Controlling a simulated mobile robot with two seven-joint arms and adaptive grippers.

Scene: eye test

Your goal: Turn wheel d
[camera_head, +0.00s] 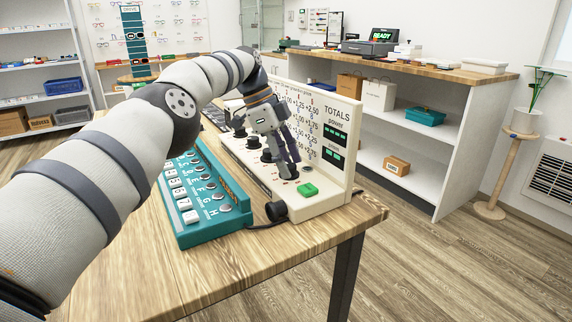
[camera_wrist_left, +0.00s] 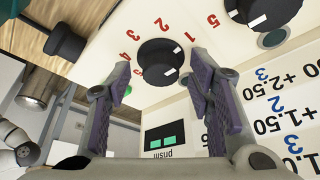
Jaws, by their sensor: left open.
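A cream device (camera_head: 318,205) stands on the wooden table with a row of black wheels; one wheel (camera_head: 253,141) shows left of my gripper. No wheel letter is readable, so I cannot tell which is wheel d. My left gripper (camera_head: 289,172) points down over the device's near end, fingers apart. In the left wrist view, a black wheel with a white mark (camera_wrist_left: 160,62) and red numbers around it lies between the open fingers, with no clear contact. Another wheel (camera_wrist_left: 272,10) is at the top right. My right gripper is in neither view.
A teal box with white keys (camera_head: 211,215) lies in front of the device. A black side knob (camera_head: 276,211) and a green button (camera_head: 307,190) are near the gripper. The upright TOTALS panel (camera_head: 339,135) stands behind it. The table's near corner is clear.

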